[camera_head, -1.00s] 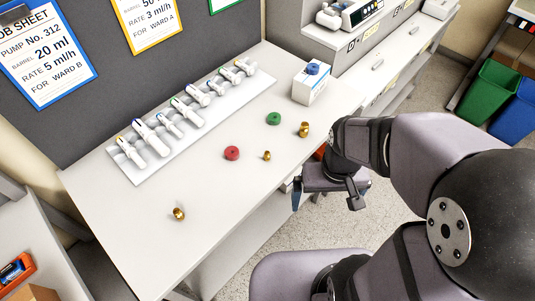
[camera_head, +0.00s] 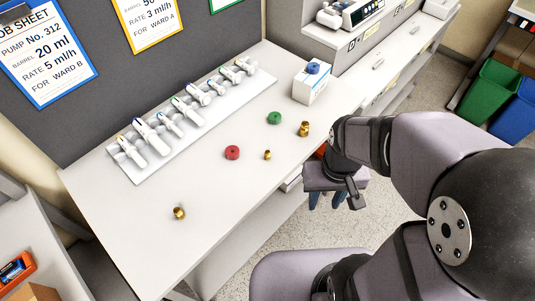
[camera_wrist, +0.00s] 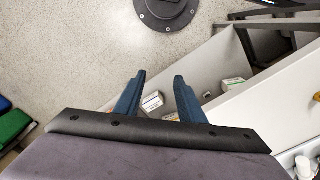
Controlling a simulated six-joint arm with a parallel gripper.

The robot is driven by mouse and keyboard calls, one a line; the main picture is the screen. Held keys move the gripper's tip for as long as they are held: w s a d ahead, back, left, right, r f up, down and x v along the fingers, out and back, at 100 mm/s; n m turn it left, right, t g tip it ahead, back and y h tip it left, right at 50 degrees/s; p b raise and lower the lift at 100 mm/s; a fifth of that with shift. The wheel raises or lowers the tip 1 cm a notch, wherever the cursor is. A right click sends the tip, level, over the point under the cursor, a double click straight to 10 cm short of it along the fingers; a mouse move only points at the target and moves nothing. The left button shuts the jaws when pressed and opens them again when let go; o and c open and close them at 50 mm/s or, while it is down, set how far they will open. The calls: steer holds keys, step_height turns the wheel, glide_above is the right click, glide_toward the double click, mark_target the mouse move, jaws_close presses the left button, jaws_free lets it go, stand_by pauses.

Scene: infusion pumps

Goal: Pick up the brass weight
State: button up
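Three brass weights are on the white bench in the head view. The largest-looking one (camera_head: 304,129) stands near the bench's right edge. A small one (camera_head: 267,155) stands between it and the red disc. Another (camera_head: 179,212) is by itself at the front left. My gripper (camera_head: 327,198) hangs beyond the bench's right edge, over the floor, apart from all the weights. In the wrist view its two blue fingers (camera_wrist: 160,76) are spread with nothing between them.
A red disc (camera_head: 232,153) and a green disc (camera_head: 274,118) lie near the weights. A white rack of syringes (camera_head: 150,172) runs along the back. A white box with a blue disc on it (camera_head: 311,84) stands at the back right. The bench's front left is mostly clear.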

steer(key=w+a+r+n+t+h+p, duration=0.35)
steer(key=w+a+n+h, duration=0.25)
steer(key=a+n, duration=0.5)
steer(key=w+a+r+n+t+h+p, duration=0.2)
steer(key=w+a+r+n+t+h, duration=0.5)
steer(key=n, duration=0.7)
steer(key=g+y+p, duration=0.2)
steer(key=g, duration=0.1)
glide_toward(267, 152)
steer(key=x, duration=0.2)
steer(key=shift+d+f+t, duration=0.15)
steer(key=shift+d+t, duration=0.1)
steer(key=shift+d, duration=0.1)
steer(key=shift+w+d+f, duration=0.1)
steer(key=shift+f, duration=0.15)
steer(key=shift+p+x, duration=1.4)
steer(key=shift+x, duration=1.5)
steer(key=shift+w+d+f, duration=0.3)
steer(key=shift+w+d, duration=0.15)
steer(key=shift+d, duration=0.05)
jaws_close()
